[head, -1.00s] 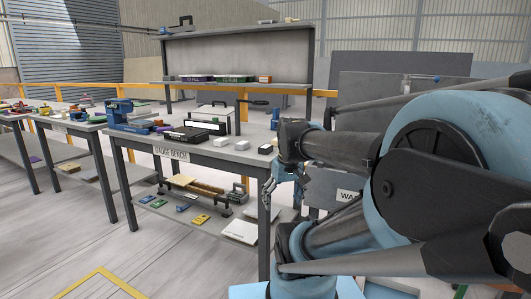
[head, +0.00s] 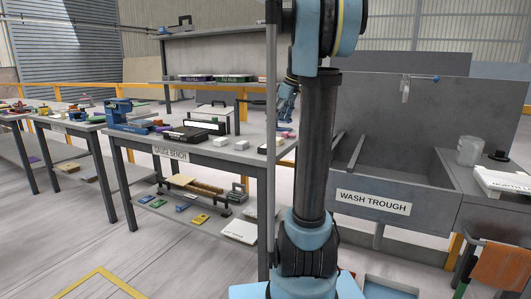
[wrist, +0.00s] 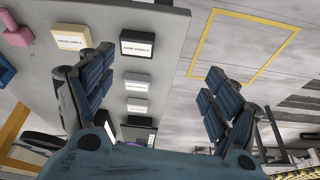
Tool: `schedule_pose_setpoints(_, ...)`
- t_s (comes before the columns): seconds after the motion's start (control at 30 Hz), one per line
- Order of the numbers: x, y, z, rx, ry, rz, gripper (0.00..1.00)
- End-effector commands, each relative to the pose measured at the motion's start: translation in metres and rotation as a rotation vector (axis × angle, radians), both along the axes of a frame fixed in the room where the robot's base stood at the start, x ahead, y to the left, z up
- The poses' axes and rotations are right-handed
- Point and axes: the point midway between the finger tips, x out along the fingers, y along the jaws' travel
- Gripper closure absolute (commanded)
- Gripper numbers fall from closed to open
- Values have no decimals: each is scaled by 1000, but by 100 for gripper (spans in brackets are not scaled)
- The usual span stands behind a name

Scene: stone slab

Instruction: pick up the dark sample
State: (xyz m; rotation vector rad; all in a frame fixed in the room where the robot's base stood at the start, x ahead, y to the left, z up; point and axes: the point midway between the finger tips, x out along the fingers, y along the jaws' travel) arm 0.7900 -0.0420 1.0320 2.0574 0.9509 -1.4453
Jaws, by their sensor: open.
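In the wrist view, a labelled block (wrist: 138,44) with dark edges and a white top label stands on the grey bench top; the small print seems to read "dark sample". A paler labelled block (wrist: 72,37) is to its left. My gripper (wrist: 160,64) is open and empty, its two blue-grey fingers spread wide above the bench edge. The dark-edged block appears between the fingers but nearer the left one, beyond the tips and not touched. In the head view my gripper (head: 287,98) hangs above the gauge bench's right end, partly behind my arm.
The gauge bench (head: 199,161) carries several small pale blocks (head: 242,145), a black case (head: 186,134) and a blue vise (head: 120,112). A shelf (head: 235,83) rises behind. The wash trough (head: 374,202) stands to the right. Floor in front of the bench is clear.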

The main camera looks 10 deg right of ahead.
Motion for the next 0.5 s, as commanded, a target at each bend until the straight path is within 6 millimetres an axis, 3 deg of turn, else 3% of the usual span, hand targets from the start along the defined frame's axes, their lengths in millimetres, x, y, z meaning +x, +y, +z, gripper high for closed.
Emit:
schedule_pose_setpoints(0.1,27,-10,8,6,-20,49,18)
schedule_pose_setpoints(0.2,39,-15,11,10,-33,77,18)
schedule_pose_setpoints(0.37,48,-16,8,11,-41,95,18)
schedule_pose_setpoints(0.5,53,-9,-10,11,-41,97,18)
